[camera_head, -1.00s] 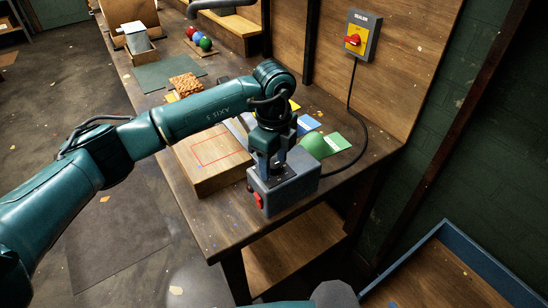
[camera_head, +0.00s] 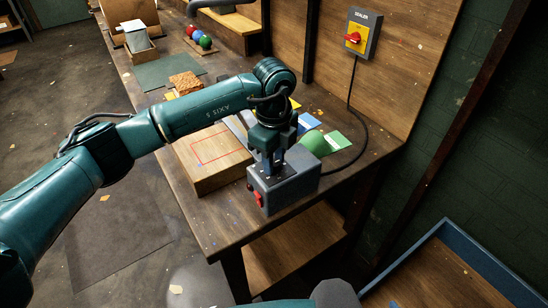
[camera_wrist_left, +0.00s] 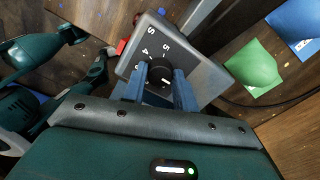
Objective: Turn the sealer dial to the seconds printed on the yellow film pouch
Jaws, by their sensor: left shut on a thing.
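The grey sealer box (camera_head: 290,190) stands at the near end of the bench, with a red switch (camera_head: 258,199) on its front. My left gripper (camera_head: 270,172) points down at its top and is shut on the black dial (camera_wrist_left: 159,77), seen in the left wrist view. White digits, including a 4, ring the dial; the fingers hide part of the ring and the dial's setting is unclear. A yellow piece (camera_head: 295,104), perhaps the yellow film pouch, shows behind my arm; its print is unreadable. My right gripper is not in view.
A wooden block with a red outline (camera_head: 215,160) lies left of the sealer. A green pouch (camera_head: 315,143) and a blue one (camera_head: 308,122) lie behind it. A black cable runs to the yellow wall switch (camera_head: 356,39). A blue-rimmed tray (camera_head: 440,232) stands lower right.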

